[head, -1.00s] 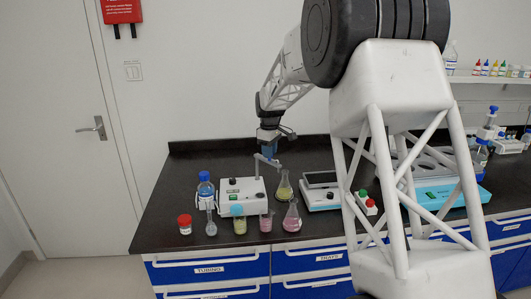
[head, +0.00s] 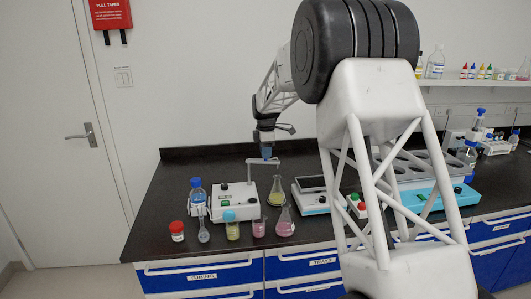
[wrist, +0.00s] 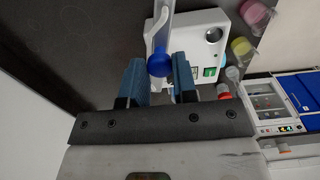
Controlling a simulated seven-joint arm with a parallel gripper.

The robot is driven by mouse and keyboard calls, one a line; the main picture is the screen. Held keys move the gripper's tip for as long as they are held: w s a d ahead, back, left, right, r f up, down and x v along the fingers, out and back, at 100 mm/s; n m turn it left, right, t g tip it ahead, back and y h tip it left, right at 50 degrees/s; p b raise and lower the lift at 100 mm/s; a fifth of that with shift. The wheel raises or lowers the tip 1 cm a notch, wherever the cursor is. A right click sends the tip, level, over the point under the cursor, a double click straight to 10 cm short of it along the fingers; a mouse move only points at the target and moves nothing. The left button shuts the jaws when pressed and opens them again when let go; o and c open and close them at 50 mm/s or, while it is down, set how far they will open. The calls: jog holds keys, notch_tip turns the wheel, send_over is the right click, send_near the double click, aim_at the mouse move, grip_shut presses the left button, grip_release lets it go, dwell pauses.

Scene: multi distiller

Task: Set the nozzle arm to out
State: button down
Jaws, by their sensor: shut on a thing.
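The white device (head: 232,204) stands on the black bench, left of centre in the head view, with a black knob and a green switch on its front. Its grey nozzle arm (head: 256,161) sits on a post above it and points right. In the wrist view the nozzle arm (wrist: 160,28) runs up the picture and has a round blue knob (wrist: 159,66) at its near end. My gripper (head: 266,154) is over the arm's right end. In the wrist view its blue fingers (wrist: 157,70) straddle the blue knob and are shut on it. Contact with the knob is partly hidden.
A blue-capped bottle (head: 197,193), a red-capped jar (head: 177,231) and several flasks and beakers crowd the device's left and front. A flask with yellow liquid (head: 277,195) stands close on its right. A scale (head: 313,200) is farther right. The bench behind is clear.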

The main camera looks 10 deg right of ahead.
dwell(0.3)
jog(key=c, duration=0.9)
grip_release()
jog(key=shift+r, duration=0.15)
jog(key=shift+r, duration=3.75)
jog(key=shift+r, duration=0.1)
